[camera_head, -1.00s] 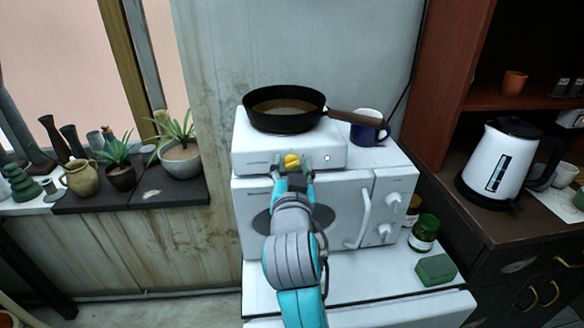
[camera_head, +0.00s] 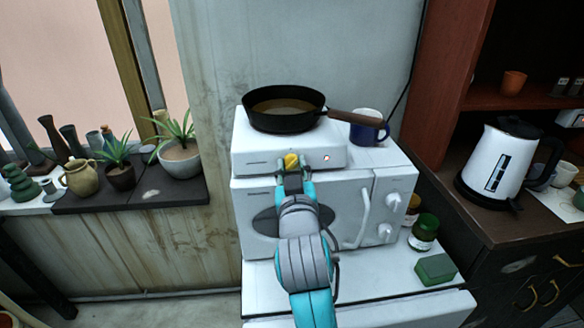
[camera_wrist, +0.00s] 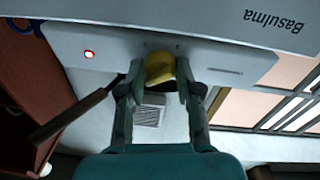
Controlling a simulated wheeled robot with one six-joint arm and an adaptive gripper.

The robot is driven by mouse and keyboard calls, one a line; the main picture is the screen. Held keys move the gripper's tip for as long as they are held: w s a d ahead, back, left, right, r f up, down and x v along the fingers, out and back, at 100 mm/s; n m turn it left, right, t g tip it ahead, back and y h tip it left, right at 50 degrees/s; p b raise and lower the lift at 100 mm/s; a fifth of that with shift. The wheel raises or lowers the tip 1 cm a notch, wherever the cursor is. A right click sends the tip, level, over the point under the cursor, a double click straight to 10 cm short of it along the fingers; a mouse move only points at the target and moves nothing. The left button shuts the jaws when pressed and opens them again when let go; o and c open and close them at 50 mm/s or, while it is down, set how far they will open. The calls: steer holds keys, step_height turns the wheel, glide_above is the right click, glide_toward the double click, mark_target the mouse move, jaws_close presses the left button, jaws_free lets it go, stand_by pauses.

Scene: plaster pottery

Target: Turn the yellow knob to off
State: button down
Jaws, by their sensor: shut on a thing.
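The yellow knob (camera_head: 291,160) is on the front of a white hot plate (camera_head: 250,150). It also shows in the wrist view (camera_wrist: 159,67). My gripper (camera_head: 292,163) is shut on the knob, with one finger on each side of it; in the wrist view (camera_wrist: 158,85) the fingers cover the knob's sides. A small red-orange light (camera_head: 327,157) glows on the front to the right of the knob, and it shows in the wrist view (camera_wrist: 89,54). A black frying pan (camera_head: 284,122) with liquid in it sits on top.
The hot plate stands on a white microwave (camera_head: 345,200). The pan's brown handle (camera_head: 355,119) reaches over a blue mug (camera_head: 368,128) at the right. Green-lidded jar (camera_head: 424,232) and green block (camera_head: 435,268) stand lower right. Potted plants (camera_head: 180,158) are left; a kettle (camera_head: 497,160) is right.

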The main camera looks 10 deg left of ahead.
steer(key=n+y, duration=0.1)
steer(key=n, duration=0.4)
steer(key=shift+d+n+g, duration=0.1)
steer(key=shift+n+g, duration=0.2)
steer(key=shift+f+n+g+y, duration=0.15)
steer(key=shift+n+y, duration=0.25)
steer(key=shift+n, duration=1.05)
steer(key=shift+r+n+g+y, duration=0.1)
steer(key=shift+n+g+y, duration=0.25)
steer(key=shift+n, duration=1.1)
steer(key=c, duration=0.8)
jaws_free()
steer(key=v, duration=1.2)
steer(key=shift+d+f, duration=0.1)
steer(key=shift+f, duration=0.05)
steer(key=shift+f, duration=0.1)
